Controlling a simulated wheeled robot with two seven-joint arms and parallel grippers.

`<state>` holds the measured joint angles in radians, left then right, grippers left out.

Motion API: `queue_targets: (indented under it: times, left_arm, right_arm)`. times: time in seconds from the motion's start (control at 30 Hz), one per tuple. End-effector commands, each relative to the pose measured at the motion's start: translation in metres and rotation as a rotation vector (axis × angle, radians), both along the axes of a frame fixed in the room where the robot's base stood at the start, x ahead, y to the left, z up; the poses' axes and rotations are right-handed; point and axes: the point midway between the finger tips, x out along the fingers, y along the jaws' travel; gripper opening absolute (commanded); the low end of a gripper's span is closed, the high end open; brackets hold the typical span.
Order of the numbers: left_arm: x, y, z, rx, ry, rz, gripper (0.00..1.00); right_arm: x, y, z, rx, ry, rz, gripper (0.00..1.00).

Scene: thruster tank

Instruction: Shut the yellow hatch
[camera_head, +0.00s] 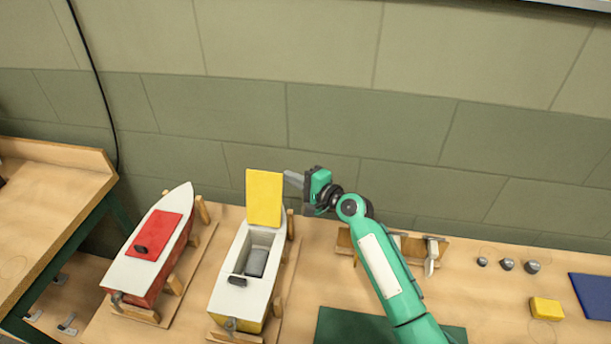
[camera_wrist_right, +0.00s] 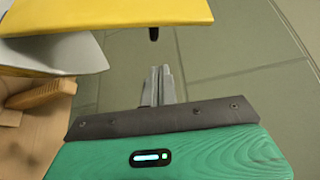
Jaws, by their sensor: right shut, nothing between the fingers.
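The yellow hatch (camera_head: 264,198) stands raised on the white-decked boat (camera_head: 225,296) in the middle of the bench. Below it, the boat's compartment (camera_head: 257,259) is open and a grey block is inside. My right gripper (camera_head: 292,179) is shut and empty, just right of the raised hatch near its upper part. In the right wrist view, the closed fingers (camera_wrist_right: 162,84) point toward the hatch (camera_wrist_right: 110,25), whose edge crosses the top. I cannot tell whether they touch it. My left gripper is not in view.
A second boat with a red hatch (camera_head: 159,234) stands to the left, its hatch lying flat. At right are a wooden rack (camera_head: 435,249), several grey knobs (camera_head: 507,264), a yellow block (camera_head: 546,308) and a blue mat (camera_head: 591,295). The wall is close behind.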

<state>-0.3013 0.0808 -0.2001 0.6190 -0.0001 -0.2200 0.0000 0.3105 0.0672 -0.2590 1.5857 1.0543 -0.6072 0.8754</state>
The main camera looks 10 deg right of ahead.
Motion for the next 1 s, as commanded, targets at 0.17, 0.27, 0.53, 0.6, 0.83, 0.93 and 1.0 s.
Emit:
queue_targets:
  times: [0.17,0.27,0.53,0.6,0.83,0.93,1.0]
  left_arm:
    - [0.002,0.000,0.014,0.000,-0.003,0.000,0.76]
    - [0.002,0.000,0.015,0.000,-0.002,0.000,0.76]
    - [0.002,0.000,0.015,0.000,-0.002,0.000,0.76]
    - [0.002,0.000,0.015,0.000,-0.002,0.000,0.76]
    - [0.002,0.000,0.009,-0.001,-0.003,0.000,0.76]
    - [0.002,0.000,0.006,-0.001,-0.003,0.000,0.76]
    - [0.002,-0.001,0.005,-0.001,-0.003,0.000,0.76]
  right_arm:
    - [-0.017,0.009,0.006,0.001,0.001,0.000,0.00]
    - [-0.021,0.011,0.007,0.001,-0.001,0.000,0.00]
    - [-0.022,0.011,0.006,0.001,-0.001,0.000,0.00]
    - [-0.022,0.011,0.006,0.000,-0.001,0.000,0.00]
    - [-0.024,0.012,0.006,-0.008,-0.026,0.000,0.00]
    - [-0.026,0.012,0.008,-0.014,-0.046,-0.001,0.00]
    - [-0.027,0.012,0.009,-0.017,-0.053,-0.001,0.00]
